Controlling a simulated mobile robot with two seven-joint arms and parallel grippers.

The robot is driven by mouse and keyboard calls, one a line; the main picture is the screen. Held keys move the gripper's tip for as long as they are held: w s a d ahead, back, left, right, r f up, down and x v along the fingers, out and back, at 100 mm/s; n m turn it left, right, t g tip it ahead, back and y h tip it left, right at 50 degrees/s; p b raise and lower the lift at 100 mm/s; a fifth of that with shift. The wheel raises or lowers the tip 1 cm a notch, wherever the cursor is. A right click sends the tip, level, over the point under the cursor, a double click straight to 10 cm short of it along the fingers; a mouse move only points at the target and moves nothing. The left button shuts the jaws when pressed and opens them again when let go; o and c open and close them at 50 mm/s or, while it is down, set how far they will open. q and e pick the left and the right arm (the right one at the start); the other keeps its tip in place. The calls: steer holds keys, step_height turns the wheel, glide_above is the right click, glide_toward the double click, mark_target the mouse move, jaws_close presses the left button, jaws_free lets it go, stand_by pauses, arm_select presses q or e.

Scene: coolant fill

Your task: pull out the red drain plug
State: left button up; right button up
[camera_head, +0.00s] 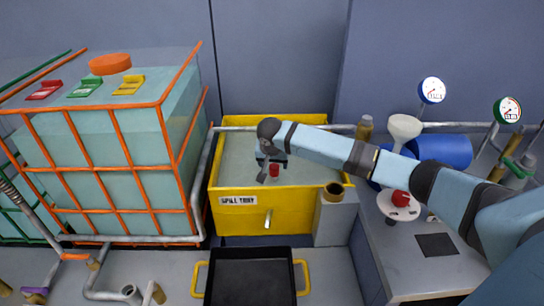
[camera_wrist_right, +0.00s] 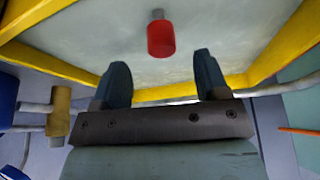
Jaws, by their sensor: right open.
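The red drain plug (camera_head: 274,170) stands inside the yellow spill tray, just beside my right gripper in the head view. In the right wrist view the plug (camera_wrist_right: 161,40) is a red cylinder with a short grey stub at its far end. My right gripper (camera_head: 266,166) is over the tray. In the wrist view its two dark fingers (camera_wrist_right: 160,75) are spread apart, and the plug lies beyond their tips, roughly in line with the gap. Nothing is between the fingers. My left gripper is not in view.
The yellow spill tray (camera_head: 236,218) has raised walls around the plug. A caged tank (camera_head: 90,150) stands at left, a black tray (camera_head: 250,278) with yellow handles in front. At right, a grey bench holds a white disc with a red knob (camera_head: 401,198) and a blue drum (camera_head: 446,151).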

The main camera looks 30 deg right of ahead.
mark_target(274, 168)
steer(key=b+x, duration=0.1)
steer(key=x, duration=0.7)
steer(key=shift+f, duration=0.1)
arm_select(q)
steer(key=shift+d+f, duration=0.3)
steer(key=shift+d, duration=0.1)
arm_select(e)
steer(key=c, duration=1)
steer(key=o, duration=0.3)
steer(key=shift+c, duration=0.8)
arm_select(q)
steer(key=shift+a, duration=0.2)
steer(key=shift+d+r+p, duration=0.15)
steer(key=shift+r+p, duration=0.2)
steer(key=shift+p, duration=0.05)
arm_select(e)
steer(key=shift+w, duration=0.1)
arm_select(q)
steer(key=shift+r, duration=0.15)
arm_select(e)
steer(key=shift+r, duration=0.3)
